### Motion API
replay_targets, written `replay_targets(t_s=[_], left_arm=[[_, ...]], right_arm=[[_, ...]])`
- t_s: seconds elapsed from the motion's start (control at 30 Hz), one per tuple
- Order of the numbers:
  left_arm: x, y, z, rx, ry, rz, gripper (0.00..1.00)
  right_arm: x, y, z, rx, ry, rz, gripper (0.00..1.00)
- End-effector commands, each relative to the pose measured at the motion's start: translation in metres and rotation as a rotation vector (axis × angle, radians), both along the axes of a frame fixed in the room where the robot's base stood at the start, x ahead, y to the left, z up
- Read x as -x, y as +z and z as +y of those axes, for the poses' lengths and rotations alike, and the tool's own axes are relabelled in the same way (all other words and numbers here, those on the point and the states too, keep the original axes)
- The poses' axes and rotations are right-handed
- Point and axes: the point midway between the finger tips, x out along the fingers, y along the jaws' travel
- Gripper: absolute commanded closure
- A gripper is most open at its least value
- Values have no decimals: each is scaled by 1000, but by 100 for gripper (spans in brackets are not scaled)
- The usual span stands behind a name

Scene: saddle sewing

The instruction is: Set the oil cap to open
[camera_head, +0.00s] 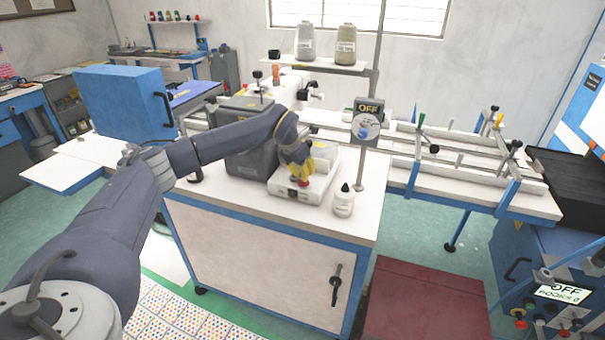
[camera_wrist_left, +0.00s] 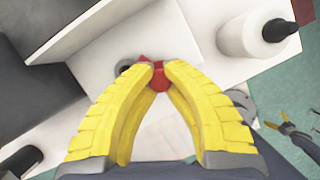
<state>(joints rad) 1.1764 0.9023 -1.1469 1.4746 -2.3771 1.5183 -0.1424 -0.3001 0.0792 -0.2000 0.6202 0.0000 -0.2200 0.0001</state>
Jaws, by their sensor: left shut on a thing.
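A small red cap (camera_wrist_left: 160,78) shows between the yellow fingertips in the left wrist view, on or just above a white surface. Much of it is hidden by the fingers. My left gripper (camera_head: 302,181) reaches down over the white box (camera_head: 292,194) on the cabinet top and is shut on the red cap. Its fingers also fill the middle of the left wrist view (camera_wrist_left: 159,74). My right gripper is not in view.
A white bottle with a black tip (camera_head: 343,203) stands just right of the white box. A dark grey block (camera_head: 247,158) is close behind my forearm. The cabinet's front right top (camera_head: 375,230) is clear.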

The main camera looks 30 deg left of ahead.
Motion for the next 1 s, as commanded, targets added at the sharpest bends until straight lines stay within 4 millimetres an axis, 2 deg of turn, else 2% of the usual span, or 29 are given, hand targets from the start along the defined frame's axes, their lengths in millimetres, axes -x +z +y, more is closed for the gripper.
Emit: replay_targets(t_s=[0.17,0.2,0.5,0.77,0.87,1.0], left_arm=[[-1,1,2,-3,2,-5,100],[-1,1,2,-3,2,-5,88],[-1,1,1,-1,1,-2,56],[0,2,1,-1,-1,-2,56],[2,8,2,-1,1,-2,56],[9,26,4,-1,0,-4,56]], right_arm=[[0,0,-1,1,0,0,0],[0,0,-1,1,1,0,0],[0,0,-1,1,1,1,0],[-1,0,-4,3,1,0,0],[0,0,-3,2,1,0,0],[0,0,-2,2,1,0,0]])
